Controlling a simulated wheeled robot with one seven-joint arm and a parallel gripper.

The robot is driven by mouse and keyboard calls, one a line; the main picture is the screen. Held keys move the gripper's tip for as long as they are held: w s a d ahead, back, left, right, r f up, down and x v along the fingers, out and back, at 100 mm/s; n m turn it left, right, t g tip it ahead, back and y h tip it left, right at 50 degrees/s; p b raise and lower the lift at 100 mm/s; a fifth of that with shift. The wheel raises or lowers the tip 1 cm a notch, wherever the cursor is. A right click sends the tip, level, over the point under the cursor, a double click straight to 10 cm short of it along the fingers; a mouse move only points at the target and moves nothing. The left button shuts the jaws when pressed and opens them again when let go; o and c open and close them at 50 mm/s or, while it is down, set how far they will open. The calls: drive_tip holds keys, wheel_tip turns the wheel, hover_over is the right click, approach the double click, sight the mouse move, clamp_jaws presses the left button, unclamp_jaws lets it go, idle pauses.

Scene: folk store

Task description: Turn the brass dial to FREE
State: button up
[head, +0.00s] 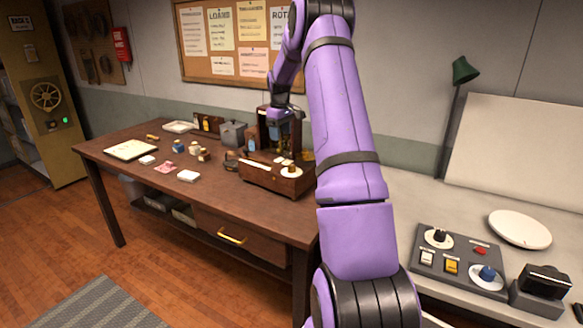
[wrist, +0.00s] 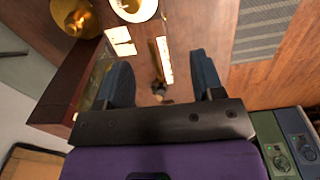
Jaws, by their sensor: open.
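A wooden box (head: 262,180) stands near the right end of the brown table. On its top is a round white plate with a small brass dial (head: 291,170). In the wrist view the white dial plate (wrist: 140,12) is cut by the top edge, and no lettering can be read. My gripper (wrist: 162,82) is open and empty, pointing down over the box top. In the head view my gripper (head: 281,138) is above and behind the box, apart from the dial. Between the fingers, in the wrist view, a pale strip in a slot (wrist: 164,60) shows below.
A round brass piece (wrist: 75,15) is at the upper left. A grey canister (head: 232,134) and small items stand left of the box. A grey control panel (head: 462,262) sits on the right counter.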

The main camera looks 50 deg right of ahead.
hover_over(291, 165)
wheel_tip(291, 165, down, 5)
drive_tip(key=f, duration=1.1)
drive_tip(key=shift+s+a, duration=0.1)
drive_tip(key=shift+s, duration=0.1)
drive_tip(key=shift+c, duration=0.3)
drive_tip(key=c, duration=0.9)
drive_tip(key=shift+o, duration=0.2)
